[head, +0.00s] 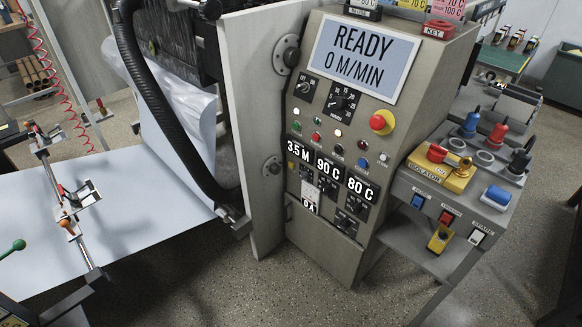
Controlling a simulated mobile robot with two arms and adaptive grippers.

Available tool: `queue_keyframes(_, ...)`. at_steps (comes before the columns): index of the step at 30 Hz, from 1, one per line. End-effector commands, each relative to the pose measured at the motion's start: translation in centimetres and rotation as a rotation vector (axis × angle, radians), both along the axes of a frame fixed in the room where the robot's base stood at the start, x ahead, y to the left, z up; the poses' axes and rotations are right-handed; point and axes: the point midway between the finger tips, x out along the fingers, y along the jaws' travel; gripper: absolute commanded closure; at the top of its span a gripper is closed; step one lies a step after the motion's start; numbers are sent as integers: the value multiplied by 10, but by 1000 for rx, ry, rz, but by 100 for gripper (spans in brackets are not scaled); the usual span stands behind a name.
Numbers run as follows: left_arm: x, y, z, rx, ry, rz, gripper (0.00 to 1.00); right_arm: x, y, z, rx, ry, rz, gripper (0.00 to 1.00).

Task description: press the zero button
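The grey control cabinet (398,52) stands in the middle of the head view. Its display (366,58) reads "READY 0 M/MIN". Below the dials is a row of small coloured buttons, including a green one (296,126), a red one (315,137), a blue one (362,163) and a white one (384,158). Their labels are too small to read, so I cannot tell which is the zero button. A large red emergency knob on a yellow base (382,122) sits at the upper right of the panel. Neither of my grippers is in view.
A grey side cart (410,184) at right holds a yellow isolator box (440,172) and coloured handles. A white web sheet (130,215) and a rail with clamps fill the left. A thick black hose (160,100) hangs left of the cabinet. Speckled floor is open in front.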

Motion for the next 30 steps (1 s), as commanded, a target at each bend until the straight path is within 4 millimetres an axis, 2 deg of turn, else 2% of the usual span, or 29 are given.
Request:
queue_keyframes(8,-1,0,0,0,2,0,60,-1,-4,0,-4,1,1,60)
queue_keyframes(14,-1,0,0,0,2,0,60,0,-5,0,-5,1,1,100)
queue_keyframes(30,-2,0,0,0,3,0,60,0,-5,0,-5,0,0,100)
